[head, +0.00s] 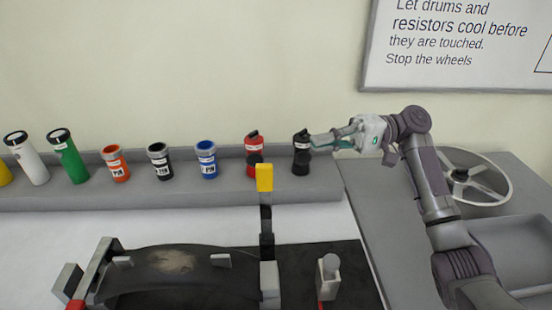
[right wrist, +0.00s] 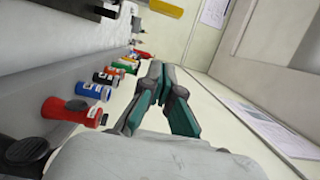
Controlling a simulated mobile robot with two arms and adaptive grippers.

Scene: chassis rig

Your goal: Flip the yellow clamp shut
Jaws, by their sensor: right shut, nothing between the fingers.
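The yellow clamp is a black lever with a yellow tip (head: 264,178). It stands upright at the right end of a dark curved shoe (head: 175,275) on the black rig plate, its tip in front of the grey rack. My right gripper (head: 316,140) is shut and empty, at the black-capped container at the rack's right end, up and right of the yellow tip and apart from it. Its green fingers (right wrist: 164,80) also show in the right wrist view. My left gripper is not in view.
A grey rack (head: 320,190) holds several containers, among them a red one (head: 253,150) and a black one (head: 301,153). A small post (head: 328,275) stands right of the clamp. A spoked wheel (head: 475,176) and grey tray (head: 515,250) lie at right.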

